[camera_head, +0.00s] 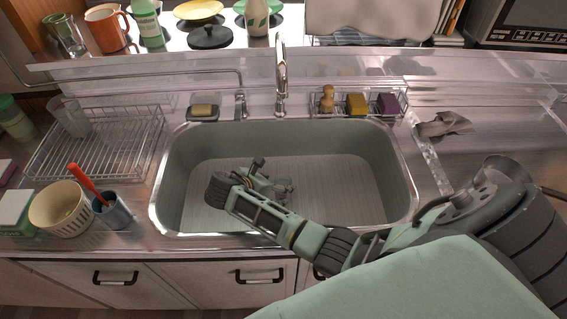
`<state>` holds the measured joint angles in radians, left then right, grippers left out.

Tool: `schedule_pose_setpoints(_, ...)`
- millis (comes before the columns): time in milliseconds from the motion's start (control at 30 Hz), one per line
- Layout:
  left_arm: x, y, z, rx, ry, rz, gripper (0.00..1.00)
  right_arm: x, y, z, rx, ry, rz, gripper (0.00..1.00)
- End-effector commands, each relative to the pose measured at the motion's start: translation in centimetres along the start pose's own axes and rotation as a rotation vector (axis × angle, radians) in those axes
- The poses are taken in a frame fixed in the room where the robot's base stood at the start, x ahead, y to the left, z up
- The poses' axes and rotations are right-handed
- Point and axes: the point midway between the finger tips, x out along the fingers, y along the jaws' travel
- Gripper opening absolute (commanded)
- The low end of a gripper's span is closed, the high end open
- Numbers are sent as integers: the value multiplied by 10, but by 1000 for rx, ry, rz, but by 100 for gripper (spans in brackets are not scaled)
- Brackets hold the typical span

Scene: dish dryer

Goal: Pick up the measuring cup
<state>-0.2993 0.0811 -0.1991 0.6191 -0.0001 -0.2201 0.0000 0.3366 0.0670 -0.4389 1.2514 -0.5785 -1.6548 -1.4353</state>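A clear, colourless cup (74,117) stands tilted in the wire dish rack on the left counter. It looks like the measuring cup, but I see no markings at this size. A clear glass vessel (66,36) also stands on the back ledge at the far left. My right arm comes in from the right, and its gripper (272,180) is over the sink basin, well to the right of the rack. Its fingers point away from the camera and are partly hidden by its wrist, so their opening is unclear. My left gripper is not in view.
The dish rack (122,152) is left of the sink (355,205). In front stand a cream bowl (58,222) and a blue cup (116,212) holding a red-handled tool (86,182). A tall faucet (281,75) rises behind the sink. A grey cloth (443,124) lies right.

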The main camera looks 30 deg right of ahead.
Motion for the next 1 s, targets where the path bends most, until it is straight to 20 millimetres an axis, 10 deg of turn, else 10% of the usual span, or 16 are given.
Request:
schedule_pose_setpoints(600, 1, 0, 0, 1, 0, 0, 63, 47, -2, 4, 1, 1, 1, 66)
schedule_pose_setpoints(1000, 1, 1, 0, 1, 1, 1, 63, 47, -2, 4, 1, 2, 1, 31)
